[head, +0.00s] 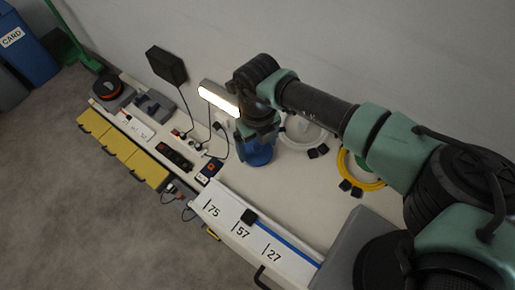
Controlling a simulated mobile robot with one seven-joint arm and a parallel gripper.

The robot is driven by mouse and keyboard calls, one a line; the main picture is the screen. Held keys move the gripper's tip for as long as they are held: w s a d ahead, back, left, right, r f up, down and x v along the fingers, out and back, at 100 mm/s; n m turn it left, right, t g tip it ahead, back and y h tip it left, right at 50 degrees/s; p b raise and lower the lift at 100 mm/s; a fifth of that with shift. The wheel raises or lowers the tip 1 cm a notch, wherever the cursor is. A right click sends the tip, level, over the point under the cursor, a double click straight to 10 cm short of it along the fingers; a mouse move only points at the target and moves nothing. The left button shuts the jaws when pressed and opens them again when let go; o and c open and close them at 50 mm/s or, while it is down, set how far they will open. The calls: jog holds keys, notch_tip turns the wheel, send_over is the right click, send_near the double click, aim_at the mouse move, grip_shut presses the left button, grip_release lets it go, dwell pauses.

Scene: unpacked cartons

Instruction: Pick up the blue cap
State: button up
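A blue object (259,155), likely the blue cap, is on the pale worktop (290,185) near the middle of the head view. My arm reaches in from the right, and its end hides the top of the blue object. My gripper (257,131) is directly above or at the blue object. Its fingers cannot be made out, so I cannot tell whether it is open, shut or touching the blue object.
A lit lamp (219,98) stands close to my wrist. White (303,132) and yellow (360,172) cable coils lie to the right. A numbered white panel (240,232) and yellow drawer fronts (120,147) line the front. Dark devices (175,157) and cables lie left of the blue object.

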aim_at(257, 145)
jog(key=c, duration=0.6)
notch_tip(257, 145, up, 10)
jog(key=shift+p, duration=0.3)
